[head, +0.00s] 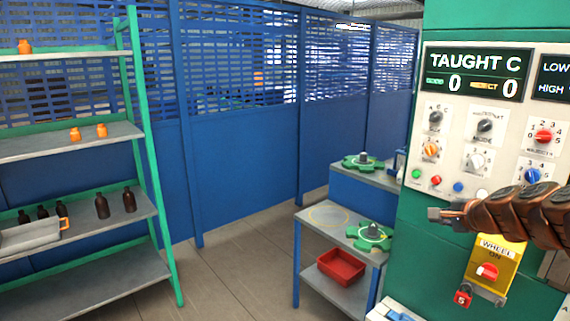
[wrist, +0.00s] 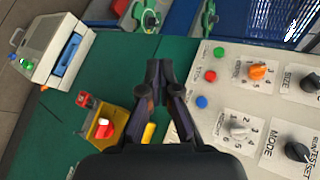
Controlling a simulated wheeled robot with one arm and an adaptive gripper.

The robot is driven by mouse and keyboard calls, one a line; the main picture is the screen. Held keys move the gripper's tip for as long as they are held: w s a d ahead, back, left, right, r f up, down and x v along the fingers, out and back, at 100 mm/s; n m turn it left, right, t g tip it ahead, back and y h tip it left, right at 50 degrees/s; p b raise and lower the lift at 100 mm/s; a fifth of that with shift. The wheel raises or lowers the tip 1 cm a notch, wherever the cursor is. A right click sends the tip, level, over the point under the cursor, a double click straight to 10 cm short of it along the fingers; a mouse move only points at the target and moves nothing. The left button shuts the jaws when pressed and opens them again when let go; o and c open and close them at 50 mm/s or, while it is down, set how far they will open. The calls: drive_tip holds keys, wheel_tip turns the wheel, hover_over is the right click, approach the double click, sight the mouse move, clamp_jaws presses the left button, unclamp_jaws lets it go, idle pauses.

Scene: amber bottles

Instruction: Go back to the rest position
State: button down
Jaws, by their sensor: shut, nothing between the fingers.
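My gripper (head: 440,214) is at the right in the head view, in front of the green machine's control panel. It points left and is shut and empty. In the wrist view my gripper (wrist: 160,68) shows its dark fingers together over the green machine face. The white control panel (head: 482,182) carries several knobs and buttons and a display reading TAUGHT C with two zeros. The yellow WHEEL switch box (head: 499,254) with a red knob is below my gripper; it also shows in the wrist view (wrist: 104,128), left of the fingers.
A green shelf (head: 75,284) at left holds amber bottles (head: 101,206), small orange jars (head: 75,134) and a grey tray (head: 28,239). A small table (head: 312,221) carries a green star-shaped wheel (head: 369,237), with a red bin (head: 341,267) below. The floor (head: 235,275) between is clear.

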drive_tip(key=s+a+f+n+g+y, duration=0.1)
drive_tip(key=s+a+f+n+g, duration=0.15)
drive_tip(key=a, duration=0.55)
drive_tip(key=s+a+f+n+g+y, duration=0.1)
drive_tip(key=s+a+n+y, duration=0.2)
drive_tip(key=a, duration=0.5)
drive_tip(key=s+a+f+n+g+h, duration=0.1)
drive_tip(key=s+a+f+n+g, duration=0.4)
drive_tip(key=s+a, duration=0.5)
drive_tip(key=s+f+n+g+h, duration=0.2)
drive_tip(key=s+n, duration=0.2)
drive_tip(key=s, duration=0.7)
drive_tip(key=s+f+n+g+h, duration=0.1)
drive_tip(key=s+f+n+g, duration=0.2)
drive_tip(key=s, duration=0.9)
drive_tip(key=shift+s+d+f+n+h, duration=0.25)
drive_tip(key=shift+n+h, duration=0.15)
drive_tip(key=shift+n, duration=0.15)
